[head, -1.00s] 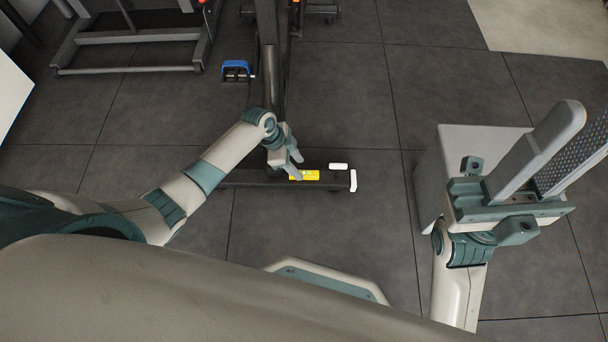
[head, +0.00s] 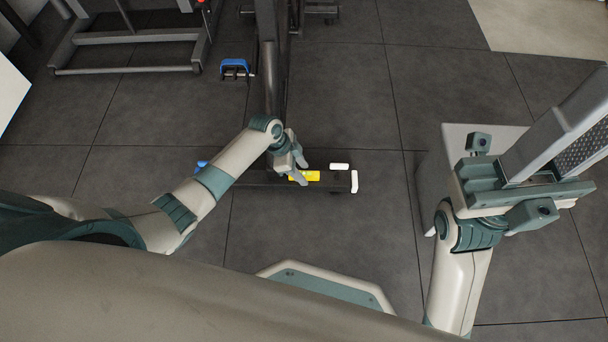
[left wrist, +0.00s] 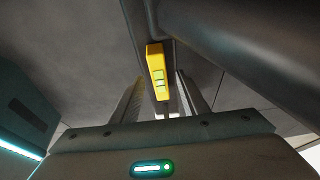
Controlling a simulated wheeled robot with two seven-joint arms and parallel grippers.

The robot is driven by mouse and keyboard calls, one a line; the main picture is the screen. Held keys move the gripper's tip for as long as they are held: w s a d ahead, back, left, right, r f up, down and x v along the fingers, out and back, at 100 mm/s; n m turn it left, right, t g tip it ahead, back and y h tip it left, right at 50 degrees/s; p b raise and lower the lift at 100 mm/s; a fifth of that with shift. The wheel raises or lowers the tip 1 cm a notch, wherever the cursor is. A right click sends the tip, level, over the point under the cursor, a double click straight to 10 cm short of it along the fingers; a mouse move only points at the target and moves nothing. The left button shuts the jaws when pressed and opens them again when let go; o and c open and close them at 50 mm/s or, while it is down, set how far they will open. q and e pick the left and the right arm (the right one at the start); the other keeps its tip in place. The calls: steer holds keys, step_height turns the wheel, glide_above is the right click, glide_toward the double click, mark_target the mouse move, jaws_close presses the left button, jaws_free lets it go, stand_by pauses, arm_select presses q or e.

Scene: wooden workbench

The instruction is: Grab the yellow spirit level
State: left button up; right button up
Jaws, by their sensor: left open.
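The yellow spirit level (head: 311,176) lies on a low dark beam (head: 257,178). My left gripper (head: 301,173) is open, with its fingertips at the level's left end in the head view. In the left wrist view the level (left wrist: 157,70) lies ahead, lengthwise between the open fingers (left wrist: 162,90); whether they touch it I cannot tell. One finger covers the level's left end in the head view. My right gripper (head: 585,120) is at the right, far from the level, with its fingers apart; its tips run out of the picture.
A dark upright post (head: 268,65) rises close behind my left gripper. White pieces sit at the beam's right end (head: 354,181). A blue object (head: 236,68) lies on the floor behind, and a small blue thing (head: 201,164) shows left of my forearm.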

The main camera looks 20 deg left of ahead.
arm_select(q)
steer(key=shift+f, duration=0.25)
stand_by(0.4)
jaws_close()
